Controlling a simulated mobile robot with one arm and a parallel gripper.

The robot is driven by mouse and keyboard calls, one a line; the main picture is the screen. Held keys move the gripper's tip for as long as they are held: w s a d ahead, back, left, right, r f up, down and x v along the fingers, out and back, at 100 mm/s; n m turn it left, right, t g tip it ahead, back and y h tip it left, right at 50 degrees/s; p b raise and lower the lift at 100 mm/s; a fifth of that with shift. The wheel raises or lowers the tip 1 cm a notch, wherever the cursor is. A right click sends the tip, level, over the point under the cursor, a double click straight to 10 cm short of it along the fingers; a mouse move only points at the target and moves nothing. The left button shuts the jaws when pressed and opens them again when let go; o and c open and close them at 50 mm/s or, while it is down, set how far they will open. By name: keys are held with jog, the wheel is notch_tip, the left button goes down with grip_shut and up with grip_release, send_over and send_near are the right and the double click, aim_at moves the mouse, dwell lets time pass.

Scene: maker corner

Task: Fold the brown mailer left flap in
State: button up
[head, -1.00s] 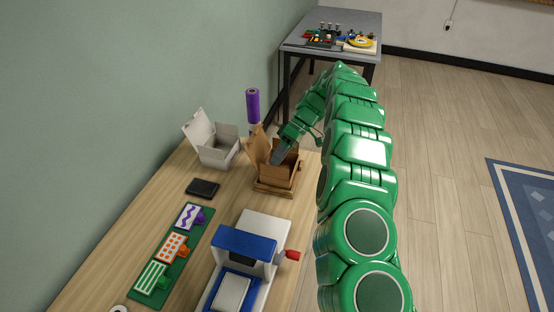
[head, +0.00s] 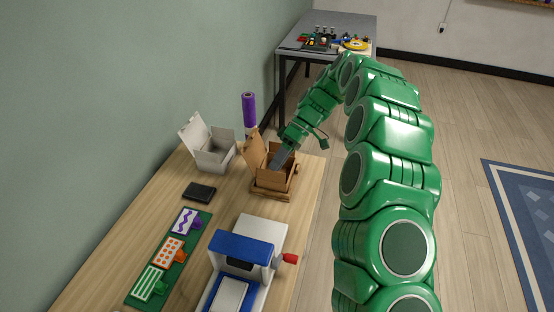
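The brown mailer (head: 268,182) is an open cardboard box on the wooden table, with its tall lid standing up at the back left. My gripper (head: 281,160) reaches down at the box opening from the upper right. Its tip is grey and sits at or just inside the box. The fingers are too small and partly hidden, so I cannot tell whether they are open or shut. The left flap cannot be told apart clearly from the lid and the walls.
A white open box (head: 212,152) stands left of the mailer. A purple roll (head: 249,108) stands behind it. A black pad (head: 199,192), a green board (head: 170,257) with patterned stamps, and a blue-white press (head: 246,255) are nearer. A grey table (head: 330,28) stands farther back.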

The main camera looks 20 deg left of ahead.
jog(key=s+d+r, duration=0.3)
jog(key=s, duration=0.2)
jog(key=shift+s+d, duration=0.2)
jog(key=shift+s, duration=0.2)
dwell(0.4)
jog(key=n+t, duration=0.2)
jog(key=t, duration=0.7)
send_near(271, 172)
jog(key=shift+w+a+f+h, duration=0.1)
jog(key=shift+a+f+h, duration=0.05)
jog(key=shift+a+f, duration=0.3)
jog(key=shift+w+a+f+h, duration=0.1)
jog(key=shift+a+f+h, duration=0.1)
jog(key=shift+f, duration=0.35)
jog(key=shift+x, duration=3.9)
jog(key=shift+a, duration=0.1)
grip_shut()
